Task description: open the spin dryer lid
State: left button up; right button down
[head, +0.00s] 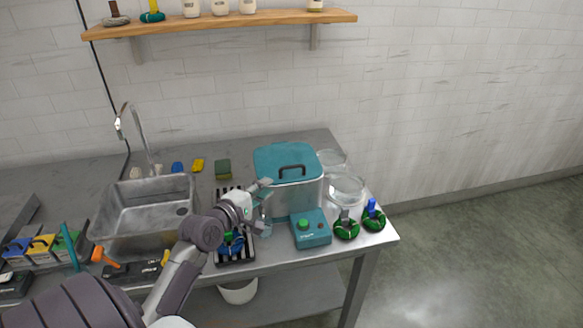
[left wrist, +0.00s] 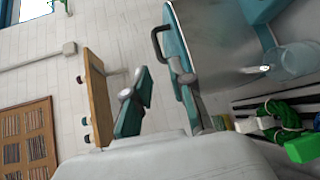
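The spin dryer (head: 297,197) is a grey metal tub on the right part of the counter. Its teal lid (head: 268,160) lies closed on top, with a dark handle (head: 291,169) in the middle. The lid's edge and handle (left wrist: 157,42) also show in the left wrist view. My left gripper (head: 268,199) is at the dryer's left front side, just below lid height. Its teal-padded fingers (left wrist: 160,98) are apart with nothing seen between them. I cannot tell whether a finger touches the dryer. My right gripper is not in view.
A teal control box (head: 311,230) with a green button stands before the dryer. Glass jars (head: 347,188) and green skeins (head: 346,229) stand to its right. A black rack (head: 222,259) with a skein lies under my left arm. The sink (head: 147,210) is at left.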

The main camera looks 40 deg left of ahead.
aim_at(290, 168)
pick_arm(q)
jog(key=w, duration=0.4)
jog(key=w+a+f+p, duration=0.1)
jog(key=w, duration=0.8)
jog(key=shift+w+a+f, duration=0.15)
jog(key=shift+w+f, duration=0.15)
jog(key=shift+f, duration=0.05)
jog(key=shift+c, duration=0.4)
grip_shut()
